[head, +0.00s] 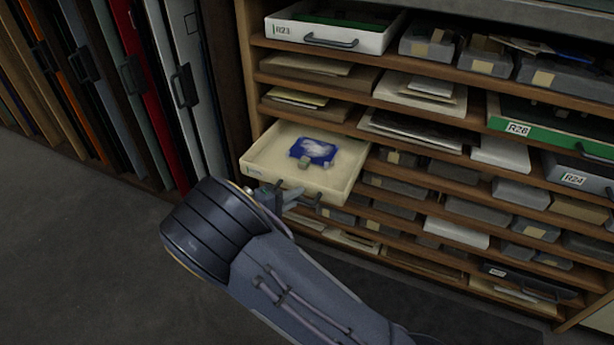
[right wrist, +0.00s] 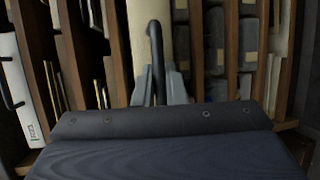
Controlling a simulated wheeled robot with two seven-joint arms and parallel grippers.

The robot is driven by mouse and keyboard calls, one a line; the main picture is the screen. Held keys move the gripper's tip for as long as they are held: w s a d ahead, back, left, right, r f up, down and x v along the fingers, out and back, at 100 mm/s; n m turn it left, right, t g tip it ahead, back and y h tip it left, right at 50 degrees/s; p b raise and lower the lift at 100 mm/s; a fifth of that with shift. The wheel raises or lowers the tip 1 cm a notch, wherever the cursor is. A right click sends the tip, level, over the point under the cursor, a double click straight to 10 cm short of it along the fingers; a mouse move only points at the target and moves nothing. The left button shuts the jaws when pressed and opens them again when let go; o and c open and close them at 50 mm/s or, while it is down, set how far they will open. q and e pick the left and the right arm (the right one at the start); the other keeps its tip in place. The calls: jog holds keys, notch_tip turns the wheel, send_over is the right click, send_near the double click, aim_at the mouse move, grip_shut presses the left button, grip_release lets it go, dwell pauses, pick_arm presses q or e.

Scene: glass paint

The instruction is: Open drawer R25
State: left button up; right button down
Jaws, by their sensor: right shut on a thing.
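A cream drawer (head: 270,158) stands pulled out of the shelf unit in the head view, with a blue and white item (head: 314,151) and small lumps inside. The label on its front is too small to read for certain; no other drawer in view shows R25. My right gripper (head: 282,192) is at the drawer's front, shut on its dark bar handle (head: 318,204). In the right wrist view the handle (right wrist: 156,50) runs down between the two grey fingers (right wrist: 160,90), with the cream drawer front (right wrist: 140,45) beyond. My left gripper is out of view.
White drawer R23 (head: 325,33) sits above, and green drawer R26 (head: 545,132) and drawer R24 (head: 580,176) are to the right. Upright panels with handles (head: 170,90) stand close on the left. The floor (head: 80,240) in front is clear.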

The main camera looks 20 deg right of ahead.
jog(key=s+a, duration=0.4)
jog(key=a, duration=0.1)
jog(key=shift+s+a+p, duration=0.2)
jog(key=shift+s+p, duration=0.15)
jog(key=c, duration=1.5)
grip_release()
jog(key=shift+a, duration=0.1)
jog(key=p+v, duration=0.2)
jog(key=v, duration=0.5)
jog(key=shift+a, duration=0.35)
jog(key=shift+d+r, duration=0.1)
jog(key=shift+d, duration=0.05)
